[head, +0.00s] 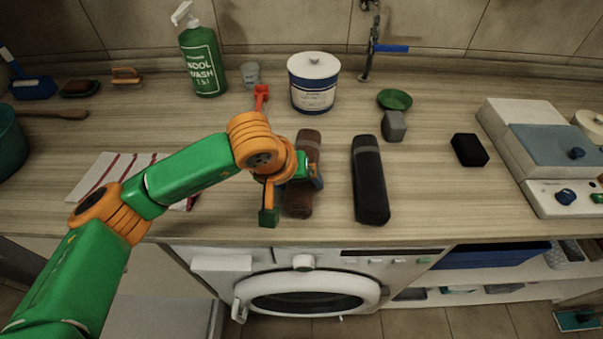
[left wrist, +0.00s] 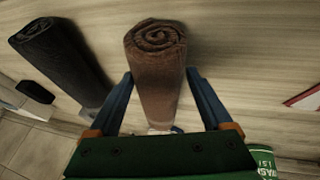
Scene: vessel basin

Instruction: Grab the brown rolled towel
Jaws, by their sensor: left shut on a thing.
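The brown rolled towel (head: 299,204) lies on the wooden counter, pointing away from me, near the front edge. In the left wrist view its spiral end (left wrist: 157,50) faces the camera. My left gripper (head: 293,193) is over the towel, with one blue finger on each side of it, and is shut on it. In the left wrist view the fingers (left wrist: 159,78) straddle the roll. My gripper and wrist hide the towel's middle in the head view. I cannot tell whether the towel is lifted off the counter. My right gripper is in no view.
A black rolled towel (head: 370,183) lies just right of the brown one. A red-striped cloth (head: 113,176) lies to the left. Behind stand a green wash bottle (head: 203,62), a white-and-blue tub (head: 313,85) and a tap (head: 371,45). A washing machine (head: 305,280) is below the counter.

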